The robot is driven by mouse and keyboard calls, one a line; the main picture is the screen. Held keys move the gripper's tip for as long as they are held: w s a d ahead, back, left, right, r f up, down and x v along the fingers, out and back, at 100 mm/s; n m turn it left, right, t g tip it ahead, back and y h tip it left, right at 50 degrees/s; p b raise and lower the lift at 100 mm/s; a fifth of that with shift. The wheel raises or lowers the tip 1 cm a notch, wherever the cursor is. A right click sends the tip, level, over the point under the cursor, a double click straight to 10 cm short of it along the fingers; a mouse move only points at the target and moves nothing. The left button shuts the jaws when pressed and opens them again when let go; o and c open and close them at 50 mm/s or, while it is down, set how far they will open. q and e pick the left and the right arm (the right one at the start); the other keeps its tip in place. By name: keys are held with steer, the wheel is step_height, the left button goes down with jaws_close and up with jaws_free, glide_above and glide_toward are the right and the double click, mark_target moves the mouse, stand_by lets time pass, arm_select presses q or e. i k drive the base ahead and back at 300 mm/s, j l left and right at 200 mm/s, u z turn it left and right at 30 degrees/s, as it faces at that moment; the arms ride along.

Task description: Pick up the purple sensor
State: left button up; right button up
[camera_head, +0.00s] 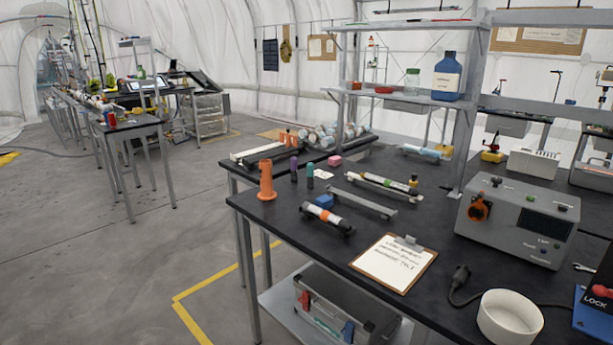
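The purple sensor (294,168) is a small upright purple cylinder on the black workbench (378,262), towards its left end. It stands between an orange flanged tube (266,180) on its left and a teal cylinder (310,175) on its right. It appears apart from both. A small white label (323,174) lies to the right of the teal cylinder. Neither of my grippers is in view.
A pink block (335,160), a blue block (324,202) and a white-and-orange tube (327,217) lie near the sensor. A clipboard (394,263), a grey control box (517,222) and a white bowl (510,318) occupy the right side. Open floor (110,265) lies left of the bench.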

mark_target(294, 160)
steer(key=i+j+u, duration=0.65)
steer(key=i+u, duration=0.15)
steer(key=i+j+u, duration=0.15)
steer(key=i, duration=0.55)
steer(key=i+j+u, duration=0.2)
steer(key=i, duration=0.55)
steer(key=i+z, duration=0.25)
steer(key=z, duration=0.15)
steer(key=i+j+z, duration=0.15)
steer(key=z, duration=0.25)
steer(key=i+j+z, duration=0.25)
steer(key=z, duration=0.15)
steer(key=i+j+z, duration=0.15)
steer(key=z, duration=0.25)
steer(key=i+j+z, duration=0.15)
steer(key=z, duration=0.25)
steer(key=j+z, duration=0.4)
